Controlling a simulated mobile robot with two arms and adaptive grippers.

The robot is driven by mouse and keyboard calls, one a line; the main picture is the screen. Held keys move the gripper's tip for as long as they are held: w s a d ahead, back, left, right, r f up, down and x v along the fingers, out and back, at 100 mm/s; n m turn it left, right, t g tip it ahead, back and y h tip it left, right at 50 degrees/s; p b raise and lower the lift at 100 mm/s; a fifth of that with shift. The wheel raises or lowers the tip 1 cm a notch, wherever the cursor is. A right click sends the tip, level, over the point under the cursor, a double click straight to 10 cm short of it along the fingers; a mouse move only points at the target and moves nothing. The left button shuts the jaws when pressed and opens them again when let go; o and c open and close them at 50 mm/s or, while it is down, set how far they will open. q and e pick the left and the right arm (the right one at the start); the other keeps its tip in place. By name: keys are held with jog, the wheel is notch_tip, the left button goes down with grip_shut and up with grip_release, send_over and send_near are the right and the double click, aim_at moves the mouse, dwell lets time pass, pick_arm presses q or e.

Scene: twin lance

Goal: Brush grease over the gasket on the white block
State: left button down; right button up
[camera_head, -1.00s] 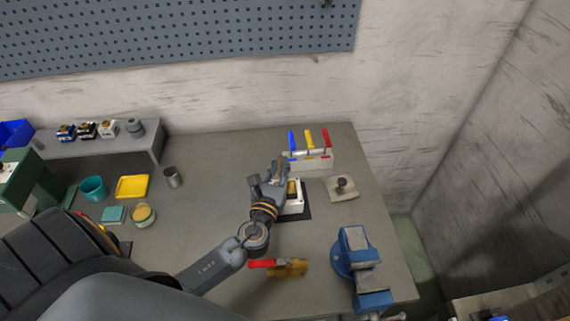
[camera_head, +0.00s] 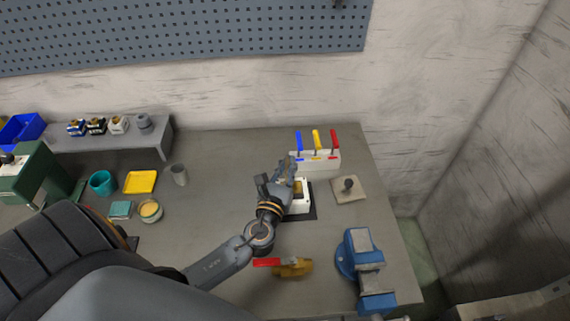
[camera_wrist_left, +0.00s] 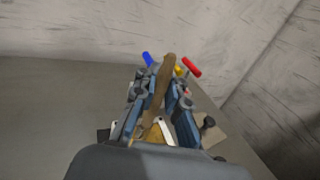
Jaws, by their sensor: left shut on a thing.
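The white block (camera_head: 303,208) sits on a dark mat (camera_head: 311,215) near the right end of the bench. My left gripper (camera_head: 283,172) is over its left side and hides part of it. In the left wrist view, the gripper (camera_wrist_left: 160,108) is shut on a brush with a brown wooden handle (camera_wrist_left: 166,75). Below the handle, a yellowish patch (camera_wrist_left: 156,131) shows between the fingers, with white parts of the block beside it. I cannot make out the gasket, nor whether the brush touches it. My right gripper is in neither view.
Behind the block stands a white rack (camera_head: 322,164) with blue, yellow and red handles. To the right are a beige plate with a dark knob (camera_head: 349,190) and a blue vise (camera_head: 362,262). A brass valve with a red lever (camera_head: 293,268) lies in front.

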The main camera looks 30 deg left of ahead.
pick_arm(q)
jog(key=shift+w+d, duration=0.15)
jog(key=shift+w+d, duration=0.3)
jog(key=shift+d, duration=0.15)
jog(key=shift+w+d, duration=0.15)
jog(key=shift+d, duration=0.55)
jog(key=shift+w+d, duration=0.1)
jog(key=shift+d, duration=0.55)
jog(key=shift+s, duration=0.1)
jog(key=shift+s+a+p, duration=0.3)
jog(key=shift+s+a, duration=0.1)
jog(key=shift+s, duration=0.25)
jog(key=shift+s+a, duration=0.1)
